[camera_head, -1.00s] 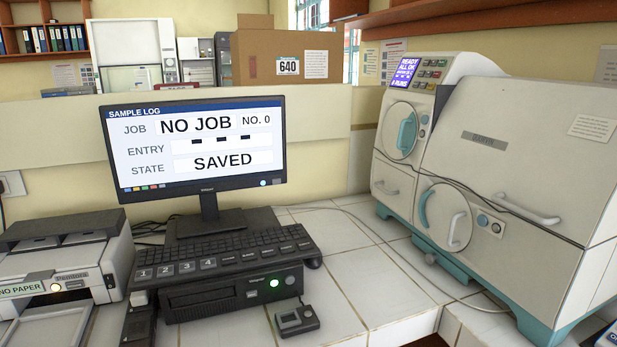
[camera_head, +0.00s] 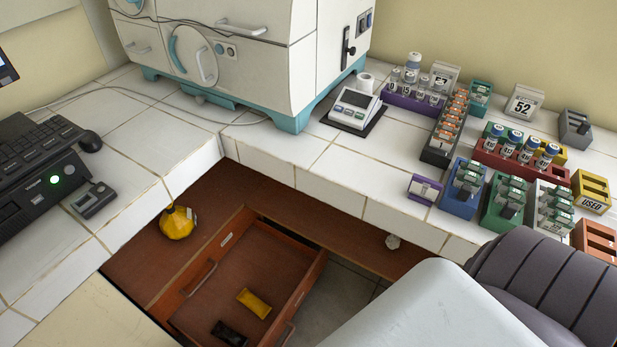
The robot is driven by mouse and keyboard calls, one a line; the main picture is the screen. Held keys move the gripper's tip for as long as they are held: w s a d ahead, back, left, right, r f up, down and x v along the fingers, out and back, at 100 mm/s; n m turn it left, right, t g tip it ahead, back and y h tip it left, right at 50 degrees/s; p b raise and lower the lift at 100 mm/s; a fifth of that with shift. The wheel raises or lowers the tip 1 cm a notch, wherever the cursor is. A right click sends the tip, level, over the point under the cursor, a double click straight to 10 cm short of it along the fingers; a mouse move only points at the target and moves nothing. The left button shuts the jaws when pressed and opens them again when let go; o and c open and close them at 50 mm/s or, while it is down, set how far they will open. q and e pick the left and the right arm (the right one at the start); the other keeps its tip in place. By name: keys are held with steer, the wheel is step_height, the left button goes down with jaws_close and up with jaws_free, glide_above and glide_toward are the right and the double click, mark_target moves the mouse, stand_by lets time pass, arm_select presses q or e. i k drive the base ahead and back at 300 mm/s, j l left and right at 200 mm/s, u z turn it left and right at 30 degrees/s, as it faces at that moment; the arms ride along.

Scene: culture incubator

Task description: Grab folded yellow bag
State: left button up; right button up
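A small folded yellow bag (camera_head: 254,303) lies flat in an open brown drawer (camera_head: 250,255) at the bottom centre of the head view. A folded black item (camera_head: 229,334) lies in the same drawer, just in front of it and to its left. A separate, rounded yellow bag with a gathered top (camera_head: 177,223) sits on the brown surface under the counter, left of the drawer and outside it. Neither of my grippers shows in this view.
The white tiled counter (camera_head: 280,143) stands above the drawer. Racks of vials (camera_head: 520,152), a small scale (camera_head: 356,107) and a large cream machine (camera_head: 257,57) stand on it. A large pale and dark ribbed shape fills the lower right.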

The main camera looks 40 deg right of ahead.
mark_target(246, 297)
steer(key=k+l+z, duration=0.25)
steer(key=k+l, duration=0.6)
